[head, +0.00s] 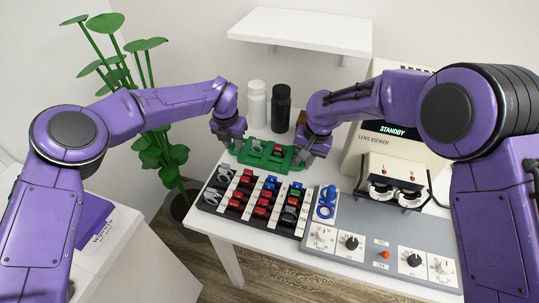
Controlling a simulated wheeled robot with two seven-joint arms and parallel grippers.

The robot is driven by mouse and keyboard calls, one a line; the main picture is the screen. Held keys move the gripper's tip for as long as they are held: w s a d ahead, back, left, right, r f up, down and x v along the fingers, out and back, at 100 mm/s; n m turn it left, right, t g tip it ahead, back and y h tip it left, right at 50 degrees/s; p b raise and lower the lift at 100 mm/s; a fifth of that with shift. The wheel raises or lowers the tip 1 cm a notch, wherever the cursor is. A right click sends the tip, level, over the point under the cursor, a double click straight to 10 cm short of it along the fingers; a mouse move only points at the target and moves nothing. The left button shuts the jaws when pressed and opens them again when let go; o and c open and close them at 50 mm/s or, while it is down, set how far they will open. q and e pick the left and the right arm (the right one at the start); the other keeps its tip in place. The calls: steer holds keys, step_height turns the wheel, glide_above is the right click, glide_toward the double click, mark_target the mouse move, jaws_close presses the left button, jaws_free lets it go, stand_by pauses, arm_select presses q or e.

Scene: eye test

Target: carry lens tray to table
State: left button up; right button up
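A green lens tray (253,161) with a few small lens pieces in it is at the back left of the white table (332,173). I cannot tell whether it touches the tabletop or is just above it. My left gripper (230,142) is at the tray's left end and my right gripper (304,160) is at its right end. Both appear shut on the tray's ends, though the fingertips are partly hidden.
A black rack (262,229) of red, blue and grey lenses is at the table's front left. A grey control panel (380,240) and a lens viewer (372,147) stand to the right. A white bottle (257,103) and a black bottle (281,108) stand behind the tray. A plant (165,150) is left.

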arm_select(q)
jaws_close()
arm_select(e)
jaws_close()
arm_select(q)
steer(key=shift+r, duration=0.15)
arm_select(e)
steer(key=shift+r, duration=0.1)
